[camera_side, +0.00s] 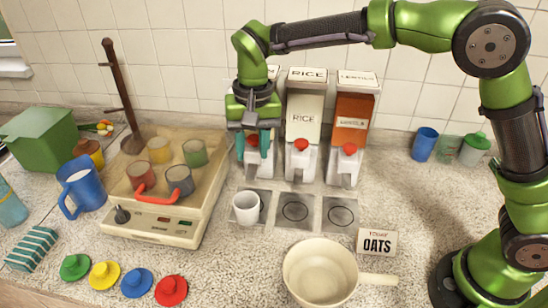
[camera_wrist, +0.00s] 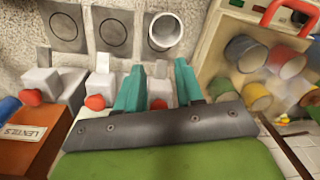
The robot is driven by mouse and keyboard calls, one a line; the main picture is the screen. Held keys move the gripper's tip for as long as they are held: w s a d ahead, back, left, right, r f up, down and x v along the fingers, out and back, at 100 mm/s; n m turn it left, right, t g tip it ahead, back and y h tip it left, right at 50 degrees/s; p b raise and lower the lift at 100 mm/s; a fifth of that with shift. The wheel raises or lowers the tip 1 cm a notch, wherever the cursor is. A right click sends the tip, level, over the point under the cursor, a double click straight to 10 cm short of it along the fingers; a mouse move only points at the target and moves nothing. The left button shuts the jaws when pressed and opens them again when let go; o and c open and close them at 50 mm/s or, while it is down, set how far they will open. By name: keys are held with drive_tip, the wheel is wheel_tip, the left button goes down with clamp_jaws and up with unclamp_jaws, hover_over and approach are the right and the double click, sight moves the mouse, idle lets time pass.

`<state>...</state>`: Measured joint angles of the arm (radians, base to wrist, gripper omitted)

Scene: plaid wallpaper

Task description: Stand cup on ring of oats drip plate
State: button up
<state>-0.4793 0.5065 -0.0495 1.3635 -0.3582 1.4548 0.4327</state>
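A white cup (camera_side: 246,208) stands upright and empty on the leftmost drip plate (camera_side: 266,196). Part of a dark ring shows at the cup's right side, so it looks slightly off centre. In the wrist view, the cup (camera_wrist: 165,32) covers most of the ring. My gripper (camera_side: 253,152) is in front of the leftmost dispenser, above and behind the cup. Its teal fingers, also in the wrist view (camera_wrist: 158,72), are apart with nothing held. The gripper hides that dispenser's label and front; the other two read RICE and LENTILS.
The rice (camera_side: 295,211) and lentils (camera_side: 340,213) plates are bare. An OATS sign (camera_side: 377,242) and a cream pan (camera_side: 320,270) stand in front. A machine (camera_side: 152,231) with several mugs is on the left. Coloured lids (camera_side: 136,282) lie in front of it.

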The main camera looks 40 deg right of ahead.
sight(236, 205)
drive_tip(key=w+a+m, duration=0.2)
drive_tip(key=a+m, duration=0.1)
drive_tip(key=a+m+h, duration=0.1)
drive_tip(key=m, duration=0.1)
drive_tip(key=shift+w+a+r+g, duration=0.1)
drive_tip(key=shift+w+a+g, duration=0.2)
drive_tip(key=shift+w, duration=0.1)
drive_tip(key=f, duration=1.7)
drive_tip(key=shift+s+d, duration=0.3)
drive_tip(key=shift+s, duration=0.05)
drive_tip(key=shift+r, duration=0.1)
clamp_jaws()
